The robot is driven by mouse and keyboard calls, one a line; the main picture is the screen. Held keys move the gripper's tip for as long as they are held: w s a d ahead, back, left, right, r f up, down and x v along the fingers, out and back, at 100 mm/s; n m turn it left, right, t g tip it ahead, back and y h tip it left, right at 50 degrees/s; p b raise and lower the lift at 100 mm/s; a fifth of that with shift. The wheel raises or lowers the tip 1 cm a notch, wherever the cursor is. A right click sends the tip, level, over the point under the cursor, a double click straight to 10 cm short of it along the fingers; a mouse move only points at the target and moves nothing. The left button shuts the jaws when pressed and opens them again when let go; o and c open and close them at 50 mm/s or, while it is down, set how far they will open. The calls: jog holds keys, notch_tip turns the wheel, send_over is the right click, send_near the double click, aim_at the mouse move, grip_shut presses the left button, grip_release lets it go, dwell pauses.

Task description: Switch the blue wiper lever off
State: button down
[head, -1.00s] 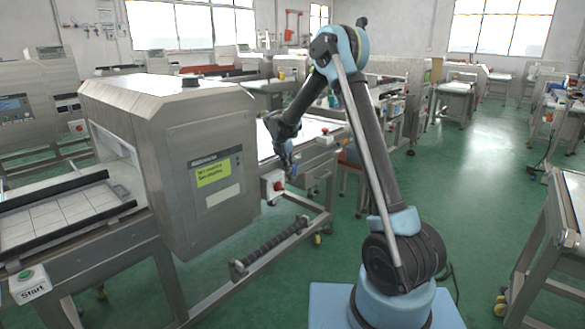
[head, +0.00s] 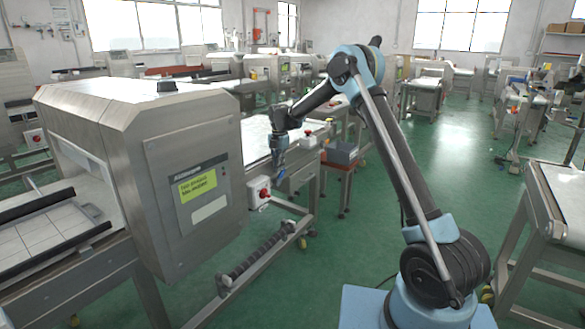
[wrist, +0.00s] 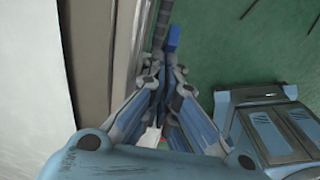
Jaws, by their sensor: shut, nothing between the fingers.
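The blue lever (wrist: 173,38) shows in the wrist view as a small bright blue bar just beyond my fingertips, beside a dark rod. In the head view a small blue piece (head: 280,175), probably the same lever, shows just under my gripper (head: 279,156), to the right of a red-knobbed white switch box. In the wrist view my gripper (wrist: 165,75) has its fingers together, with nothing held. The lever lies close to the fingertips; I cannot tell whether they touch. Its mount is mostly hidden.
The metal detector housing (head: 170,180) stands to the left, with a screen on its side. The switch box (head: 258,194) sits on the conveyor frame below my gripper. A roller bar (head: 258,258) runs low in front.

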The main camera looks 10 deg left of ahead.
jog(key=shift+w+d+f, duration=0.1)
jog(key=shift+w+d, duration=0.1)
jog(key=shift+w, duration=0.2)
jog(key=shift+w+d+f, duration=0.25)
jog(key=shift+w+d, duration=0.05)
jog(key=shift+w, duration=0.3)
jog(key=shift+w+d+f, duration=0.35)
jog(key=shift+w+f, duration=0.25)
jog(key=shift+w, duration=0.2)
jog(key=shift+w+f, duration=0.1)
jog(key=w+d+r, duration=0.1)
jog(key=w+r, duration=0.3)
jog(key=r, duration=0.4)
jog(key=shift+w+d+r, duration=0.3)
jog(key=shift+d, duration=0.05)
